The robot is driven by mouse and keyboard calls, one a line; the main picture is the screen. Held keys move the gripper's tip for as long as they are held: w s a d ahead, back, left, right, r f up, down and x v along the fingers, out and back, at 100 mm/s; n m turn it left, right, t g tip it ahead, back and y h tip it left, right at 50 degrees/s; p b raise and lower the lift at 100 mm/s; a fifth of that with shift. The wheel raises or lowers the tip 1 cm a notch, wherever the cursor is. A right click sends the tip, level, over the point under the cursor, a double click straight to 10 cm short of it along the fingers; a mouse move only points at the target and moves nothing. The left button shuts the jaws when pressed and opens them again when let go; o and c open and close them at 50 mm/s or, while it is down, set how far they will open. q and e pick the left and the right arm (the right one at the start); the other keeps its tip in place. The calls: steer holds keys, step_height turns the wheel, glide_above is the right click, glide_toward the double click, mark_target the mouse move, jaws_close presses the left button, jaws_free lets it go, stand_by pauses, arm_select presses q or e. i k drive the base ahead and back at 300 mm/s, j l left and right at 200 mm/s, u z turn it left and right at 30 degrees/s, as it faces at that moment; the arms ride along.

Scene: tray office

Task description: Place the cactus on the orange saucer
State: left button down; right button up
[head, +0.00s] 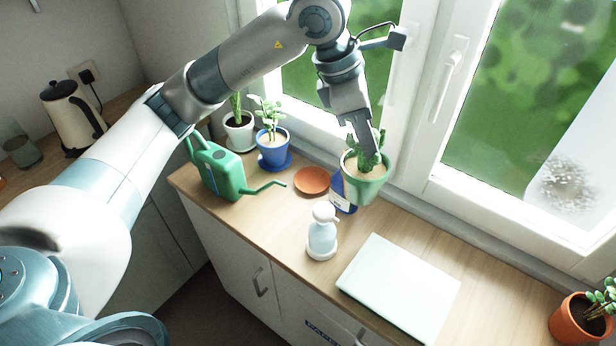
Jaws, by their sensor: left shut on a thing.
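The cactus sits in a green pot (364,187) with pale soil. My left gripper (366,148) reaches down from above and is shut on the cactus pot, its fingers partly hiding the plant. The pot appears raised above the counter, in front of the window. The orange saucer (312,181) lies empty on the counter, to the left of the pot. The right gripper is not in view.
A green watering can (217,170) and two potted plants are at left. A spray bottle (322,235) and a white flat panel (398,287) are in front. A terracotta pot (577,322) stands far right.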

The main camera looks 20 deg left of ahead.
mark_target(312, 180)
steer(key=j+z, duration=0.25)
steer(key=j, duration=0.75)
steer(key=i+j+z, duration=0.1)
steer(key=i+j, duration=0.1)
steer(key=j, duration=0.25)
steer(key=z, duration=0.05)
